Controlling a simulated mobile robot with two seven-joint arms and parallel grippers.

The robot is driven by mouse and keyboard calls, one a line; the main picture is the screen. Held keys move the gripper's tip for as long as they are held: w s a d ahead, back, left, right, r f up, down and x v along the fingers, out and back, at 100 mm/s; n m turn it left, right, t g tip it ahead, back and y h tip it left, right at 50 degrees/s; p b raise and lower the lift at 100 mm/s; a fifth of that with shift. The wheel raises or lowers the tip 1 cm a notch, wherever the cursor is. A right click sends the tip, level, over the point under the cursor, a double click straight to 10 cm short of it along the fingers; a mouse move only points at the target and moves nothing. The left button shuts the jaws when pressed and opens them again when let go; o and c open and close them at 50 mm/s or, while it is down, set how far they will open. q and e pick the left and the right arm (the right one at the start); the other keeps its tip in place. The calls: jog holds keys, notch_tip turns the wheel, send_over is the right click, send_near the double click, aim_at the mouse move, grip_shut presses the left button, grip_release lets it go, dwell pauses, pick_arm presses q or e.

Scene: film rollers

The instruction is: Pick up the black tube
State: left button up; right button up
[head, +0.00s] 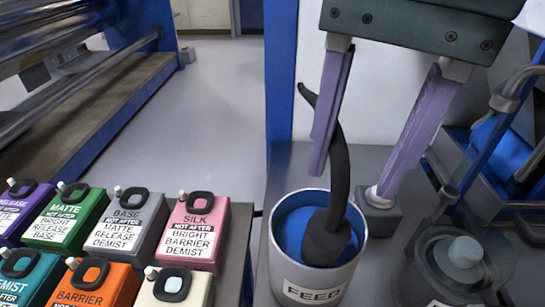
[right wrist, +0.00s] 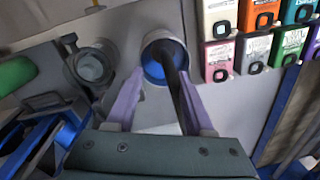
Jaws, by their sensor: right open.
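The black tube (head: 340,180) stands in a white bucket (head: 318,283) labelled FEED, its thick lower end against the blue inside. Its thin upper part curves up and left behind one finger of my right gripper (head: 352,182). My right gripper is open, pointing down, with its purple fingers apart above the bucket. In the right wrist view the tube (right wrist: 178,88) rises from the bucket (right wrist: 163,36) close beside the right-hand finger of my right gripper (right wrist: 161,84). I cannot tell whether they touch. My left gripper is not in view.
Several labelled containers, including a pink SILK one (head: 195,230), stand left of the bucket. A grey round fitting (head: 462,262) and blue-framed equipment (head: 500,150) crowd the right. A blue post (head: 281,75) rises behind. Open floor (head: 215,110) lies beyond.

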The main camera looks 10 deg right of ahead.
aim_at(328, 228)
jog(key=f, duration=0.6)
jog(key=a+f+b, duration=0.1)
jog(key=f, duration=0.2)
jog(key=shift+w, duration=0.2)
grip_shut()
